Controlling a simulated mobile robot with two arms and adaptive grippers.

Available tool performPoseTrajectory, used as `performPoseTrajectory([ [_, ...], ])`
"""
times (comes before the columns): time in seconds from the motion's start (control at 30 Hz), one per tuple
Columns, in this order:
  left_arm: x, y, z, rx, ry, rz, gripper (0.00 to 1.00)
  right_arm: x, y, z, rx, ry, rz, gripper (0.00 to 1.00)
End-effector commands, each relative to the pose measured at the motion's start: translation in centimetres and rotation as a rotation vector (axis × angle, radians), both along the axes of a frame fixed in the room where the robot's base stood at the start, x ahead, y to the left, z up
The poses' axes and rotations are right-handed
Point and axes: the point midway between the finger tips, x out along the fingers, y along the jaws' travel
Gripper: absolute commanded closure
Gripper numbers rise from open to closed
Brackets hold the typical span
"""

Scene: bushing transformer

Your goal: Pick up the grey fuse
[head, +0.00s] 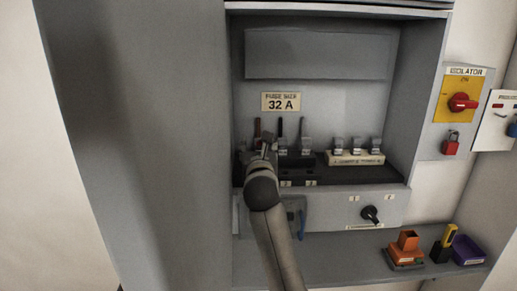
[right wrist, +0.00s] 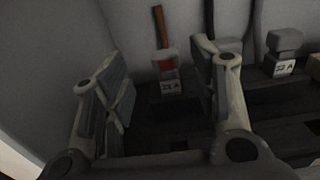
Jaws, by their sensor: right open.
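Several small fuses with grey tops stand in the open cabinet. In the right wrist view, one fuse (right wrist: 168,72) has a grey top, a red part, a white label and a red-brown strip rising behind it. It stands beyond and between the fingers of my right gripper (right wrist: 160,85), which is open and empty. Another grey-topped labelled fuse (right wrist: 283,62) is to the right, and one between them is partly hidden by the right finger. In the head view my right gripper (head: 264,150) is at the left end of the fuse row and hides part of it. My left gripper is out of view.
Fuses on a cream base (head: 355,158) stand to the right. The cabinet's left wall (right wrist: 60,60) is close to my right gripper. Below are a black knob (head: 371,214) and a shelf with an orange item (head: 407,241), a yellow-black item (head: 445,243) and a purple bin (head: 468,251).

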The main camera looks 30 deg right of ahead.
Motion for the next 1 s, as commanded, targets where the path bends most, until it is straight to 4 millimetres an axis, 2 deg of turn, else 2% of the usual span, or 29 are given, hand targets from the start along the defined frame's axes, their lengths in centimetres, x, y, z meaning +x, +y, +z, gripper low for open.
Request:
performPoseTrajectory([
  [0.03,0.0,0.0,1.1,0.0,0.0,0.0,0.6,0.6,-0.6,0.3,0.0,0.005,-0.002,0.46],
  [0.1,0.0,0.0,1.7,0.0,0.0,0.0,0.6,1.3,-1.3,0.1,0.0,0.005,-0.002,0.46],
  [0.3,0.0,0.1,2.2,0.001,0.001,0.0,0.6,3.0,-2.3,-0.2,0.0,0.001,-0.001,0.46],
  [0.6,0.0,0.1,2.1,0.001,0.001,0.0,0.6,3.2,-2.4,-0.3,0.0,0.0,0.0,0.48],
  [1.0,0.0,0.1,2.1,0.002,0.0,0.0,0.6,3.1,-2.3,-0.3,0.0,0.0,0.0,0.97],
])
